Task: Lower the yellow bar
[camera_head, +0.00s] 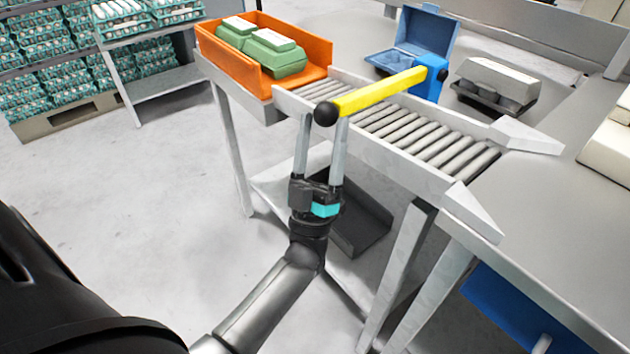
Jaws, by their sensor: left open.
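The yellow bar (380,92) reaches across above the roller conveyor (440,143). Its far end meets a blue post (430,80), and its near end carries a black round knob (325,113). My left gripper (323,122) points up at the near side of the conveyor. Its two pale fingers are apart, one on each side of the knob as seen here. I cannot tell whether they touch the knob or the bar. My right gripper is out of view.
An orange tray (222,58) with green egg cartons (275,60) sits at the conveyor's far left end. An open blue carton (412,35) and a grey carton (495,85) stand on the table behind. Stacked egg trays (55,60) fill the back left.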

